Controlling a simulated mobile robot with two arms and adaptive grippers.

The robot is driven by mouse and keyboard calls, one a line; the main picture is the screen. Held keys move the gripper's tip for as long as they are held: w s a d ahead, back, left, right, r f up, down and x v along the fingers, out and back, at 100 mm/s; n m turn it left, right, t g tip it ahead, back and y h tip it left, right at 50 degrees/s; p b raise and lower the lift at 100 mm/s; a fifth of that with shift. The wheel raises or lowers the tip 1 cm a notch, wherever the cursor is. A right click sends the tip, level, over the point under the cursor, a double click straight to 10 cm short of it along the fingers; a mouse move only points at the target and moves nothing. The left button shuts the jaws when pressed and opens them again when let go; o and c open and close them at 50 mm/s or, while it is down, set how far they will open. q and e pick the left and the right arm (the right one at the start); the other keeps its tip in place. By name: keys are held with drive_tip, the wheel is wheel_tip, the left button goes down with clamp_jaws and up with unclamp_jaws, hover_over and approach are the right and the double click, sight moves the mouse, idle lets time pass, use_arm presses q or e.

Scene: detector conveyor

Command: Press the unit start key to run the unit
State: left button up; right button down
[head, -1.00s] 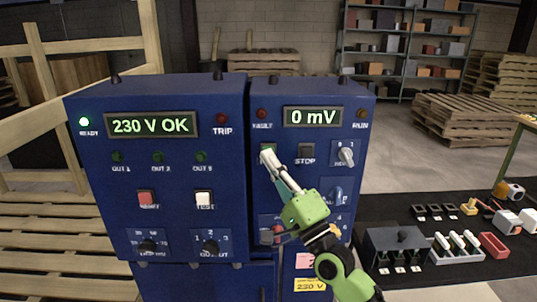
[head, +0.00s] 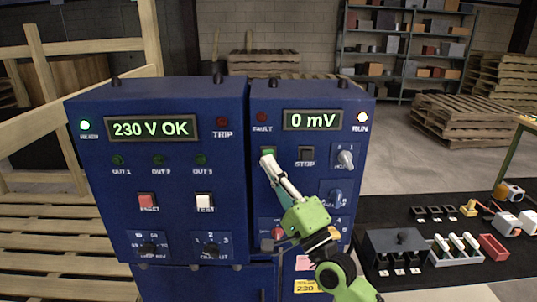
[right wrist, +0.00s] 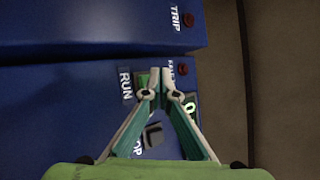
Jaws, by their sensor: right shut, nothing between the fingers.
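The green start key (head: 267,152) is on the upper left of the right-hand blue cabinet (head: 368,130), left of the dark STOP key (head: 306,153). In the right wrist view the green key (right wrist: 142,80) shows beside the word RUN, partly hidden by a finger. My right gripper (head: 267,158) is shut and empty, its tips at the lower edge of the key; I cannot tell whether they touch it. The RUN lamp (head: 362,116) is lit white, and the FAULT lamp (head: 262,117) is dull red. The display (head: 313,119) reads 0 mV. My left gripper is not in view.
The left cabinet (head: 90,185) has a lit READY lamp (head: 85,125) and a display (head: 151,128) reading 230 V OK. A rotary switch (head: 345,158) sits right of STOP. A black mat (head: 450,210) with several parts lies at right.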

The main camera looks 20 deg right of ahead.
drive_tip(key=shift+s, duration=0.1)
drive_tip(key=s, duration=0.1)
drive_tip(key=s+a+p, duration=0.1)
drive_tip(key=s, duration=0.1)
drive_tip(key=s+p, duration=0.1)
drive_tip(key=shift+s+a, duration=0.25)
drive_tip(key=shift+s, duration=0.15)
idle(0.6)
